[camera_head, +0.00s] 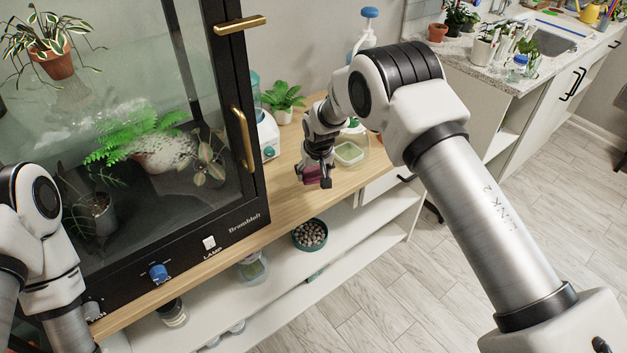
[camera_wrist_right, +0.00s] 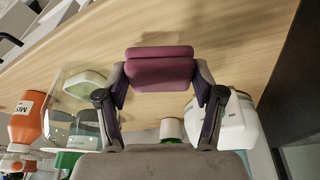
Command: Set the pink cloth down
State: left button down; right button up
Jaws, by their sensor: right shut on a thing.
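The pink cloth (camera_wrist_right: 160,68) is a folded, dark pink bundle between the fingers of my right gripper (camera_wrist_right: 160,88) in the right wrist view. My right gripper is shut on it. In the head view the right gripper (camera_head: 314,182) holds the cloth (camera_head: 313,173) over the wooden worktop (camera_head: 240,229), beside the glass cabinet. I cannot tell whether the cloth touches the wood. My left arm shows at the left edge of the head view, but its gripper is out of view.
The glass plant cabinet (camera_head: 151,229) stands left of the right gripper. A green-rimmed clear container (camera_head: 349,153), a white device (camera_head: 268,137) and a potted plant (camera_head: 283,97) stand behind it. A bowl of pebbles (camera_head: 310,234) sits on the lower shelf. Bare wood lies in front of the cabinet.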

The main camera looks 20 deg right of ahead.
aim_at(314, 191)
notch_tip(314, 191, down, 4)
jog(key=shift+w+f+p, duration=0.1)
jog(key=shift+f+p, duration=0.15)
jog(key=shift+p, duration=0.05)
jog(key=shift+f, duration=0.15)
jog(key=o, duration=1.2)
